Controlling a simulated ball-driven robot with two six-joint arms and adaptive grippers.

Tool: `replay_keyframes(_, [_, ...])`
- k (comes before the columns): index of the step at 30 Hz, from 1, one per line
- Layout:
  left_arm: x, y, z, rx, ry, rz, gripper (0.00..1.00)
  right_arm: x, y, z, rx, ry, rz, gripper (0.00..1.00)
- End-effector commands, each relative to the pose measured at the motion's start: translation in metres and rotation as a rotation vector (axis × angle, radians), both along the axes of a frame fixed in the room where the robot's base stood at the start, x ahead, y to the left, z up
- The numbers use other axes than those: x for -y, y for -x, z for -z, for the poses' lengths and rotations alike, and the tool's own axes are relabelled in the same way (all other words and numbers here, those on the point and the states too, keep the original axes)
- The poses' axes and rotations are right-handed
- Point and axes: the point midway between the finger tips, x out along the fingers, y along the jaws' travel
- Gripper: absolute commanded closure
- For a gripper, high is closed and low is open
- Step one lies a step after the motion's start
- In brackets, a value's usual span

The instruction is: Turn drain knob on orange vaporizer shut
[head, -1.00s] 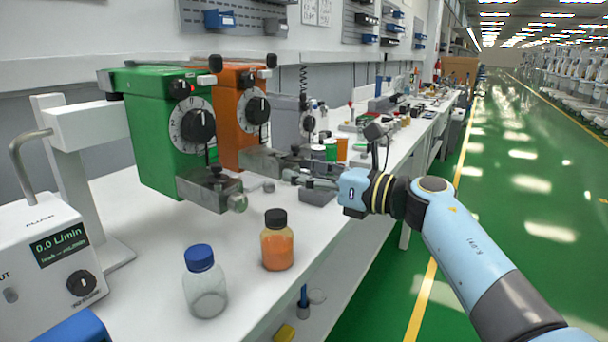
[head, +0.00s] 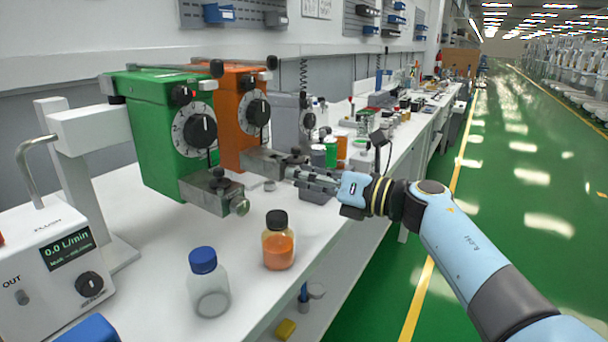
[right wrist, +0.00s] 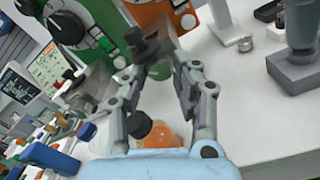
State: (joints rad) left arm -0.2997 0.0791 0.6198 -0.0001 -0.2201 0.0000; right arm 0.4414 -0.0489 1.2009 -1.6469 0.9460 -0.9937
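The orange vaporizer (head: 233,125) hangs above the bench beside the green one, with a dial on its front. Its metal drain block (head: 262,162) juts out below, with a small dark knob on top. The drain knob at the block's outer end is mostly hidden by my right gripper (head: 297,173), whose fingers point at that end. In the right wrist view the orange vaporizer (right wrist: 150,12) is at the top, and a blurred dark part of the drain block lies between or just past the fingertips (right wrist: 160,68). The fingers look apart; contact is unclear. My left gripper is not in view.
The green vaporizer (head: 165,130) with its own drain block (head: 212,190) is close on the left. An orange-filled bottle (head: 278,245) and a blue-capped bottle (head: 208,285) stand on the bench in front. A grey vaporizer (head: 285,125) stands behind. The green floor is clear.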

Motion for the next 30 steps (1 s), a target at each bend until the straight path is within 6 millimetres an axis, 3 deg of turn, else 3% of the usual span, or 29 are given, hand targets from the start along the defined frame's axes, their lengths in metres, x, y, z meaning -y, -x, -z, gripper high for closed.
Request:
replay_keyframes(1, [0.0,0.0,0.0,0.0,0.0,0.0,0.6,0.0,0.0,0.0,0.001,0.001,0.0,0.63])
replay_keyframes(4, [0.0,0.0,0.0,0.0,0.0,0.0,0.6,0.0,0.0,0.0,0.002,0.001,0.0,0.5])
replay_keyframes(14, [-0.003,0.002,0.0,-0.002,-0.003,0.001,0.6,0.004,0.002,0.0,0.002,0.002,0.001,0.49])
replay_keyframes(30, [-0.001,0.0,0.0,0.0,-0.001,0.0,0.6,0.087,0.06,0.002,0.001,0.004,0.001,0.49])
